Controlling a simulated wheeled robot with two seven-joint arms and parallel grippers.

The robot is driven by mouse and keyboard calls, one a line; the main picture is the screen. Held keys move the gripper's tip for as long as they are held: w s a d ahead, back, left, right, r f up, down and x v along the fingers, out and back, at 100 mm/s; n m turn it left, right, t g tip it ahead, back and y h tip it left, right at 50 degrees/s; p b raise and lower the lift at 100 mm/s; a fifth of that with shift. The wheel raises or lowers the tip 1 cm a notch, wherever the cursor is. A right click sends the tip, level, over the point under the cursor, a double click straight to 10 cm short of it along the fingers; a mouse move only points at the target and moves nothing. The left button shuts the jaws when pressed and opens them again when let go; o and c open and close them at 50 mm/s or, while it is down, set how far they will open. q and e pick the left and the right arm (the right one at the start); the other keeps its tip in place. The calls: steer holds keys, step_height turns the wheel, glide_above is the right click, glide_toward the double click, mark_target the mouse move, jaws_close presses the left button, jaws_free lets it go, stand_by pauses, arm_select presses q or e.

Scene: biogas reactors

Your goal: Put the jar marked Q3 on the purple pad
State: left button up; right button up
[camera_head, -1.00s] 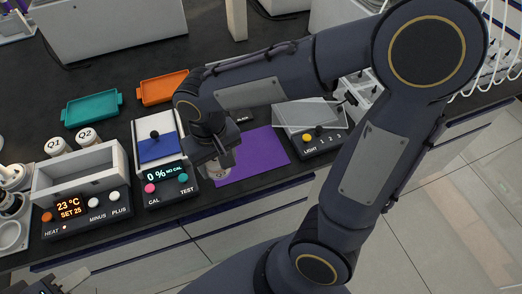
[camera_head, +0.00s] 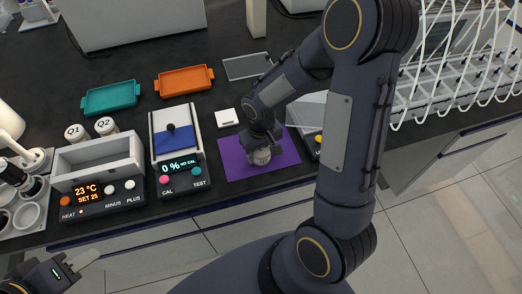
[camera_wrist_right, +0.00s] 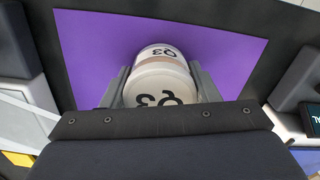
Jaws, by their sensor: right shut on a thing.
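The jar marked Q3 (camera_head: 262,157) is white, with its label readable on lid and side in the right wrist view (camera_wrist_right: 158,84). My right gripper (camera_head: 261,148) is shut on it, with one finger on each side of the jar. The jar is upright over the middle of the purple pad (camera_head: 233,163); I cannot tell whether its base touches the pad. The pad also shows around the jar in the right wrist view (camera_wrist_right: 90,45). My left gripper (camera_head: 76,263) is low at the left, away from the jar; its jaw opening is unclear.
Jars Q1 (camera_head: 75,132) and Q2 (camera_head: 106,126) stand behind the heater box (camera_head: 98,165). The calibration device (camera_head: 178,150) is left of the pad, and a light unit (camera_head: 309,112) is partly hidden right of it. Teal (camera_head: 110,97) and orange (camera_head: 184,81) trays lie behind.

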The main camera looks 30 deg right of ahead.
steer(key=shift+f, duration=0.1)
steer(key=shift+f, duration=0.1)
steer(key=o, duration=1)
steer(key=shift+o, duration=0.2)
step_height(320, 180, up, 11)
steer(key=shift+f, duration=0.1)
steer(key=shift+s+r, duration=0.1)
steer(key=shift+r, duration=0.65)
steer(key=s+a+r+t+y, duration=0.2)
steer(key=s+r, duration=0.1)
steer(key=s, duration=0.4)
steer(key=s+a+r+m+t+y, duration=0.1)
steer(key=s+r+t, duration=0.2)
steer(key=s, duration=0.4)
steer(key=shift+s+a+r+t+y, duration=0.3)
steer(key=shift+s+a+r+y, duration=0.1)
steer(key=shift+r, duration=0.1)
